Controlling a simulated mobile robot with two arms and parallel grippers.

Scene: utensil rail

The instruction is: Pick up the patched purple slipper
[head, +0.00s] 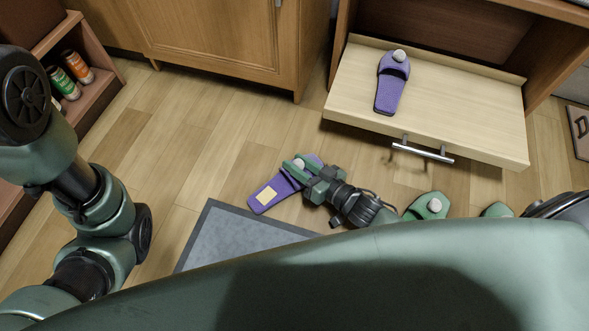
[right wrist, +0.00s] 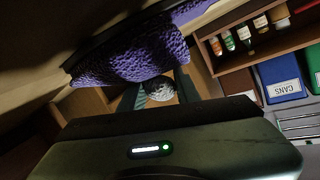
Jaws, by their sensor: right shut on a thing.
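The patched purple slipper (head: 259,203) has a pale yellow patch on its sole and a white pompom on its strap. In the head view it is near the floor, beyond the grey mat. My right gripper (head: 294,169) is shut on it at the pompom end. In the right wrist view the purple textured slipper (right wrist: 130,62) fills the upper left, and the green fingers stand on both sides of the pompom (right wrist: 162,89). I cannot tell whether the slipper clears the floor. My left arm shows at the left, but its gripper is out of view.
Another purple slipper (head: 389,95), without a visible patch, lies in the open drawer (head: 470,105). Green slippers (head: 428,206) lie right of my right arm. A grey mat (head: 235,240) is in front. A shelf with jars (head: 77,68) stands at left. Bare floor lies between.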

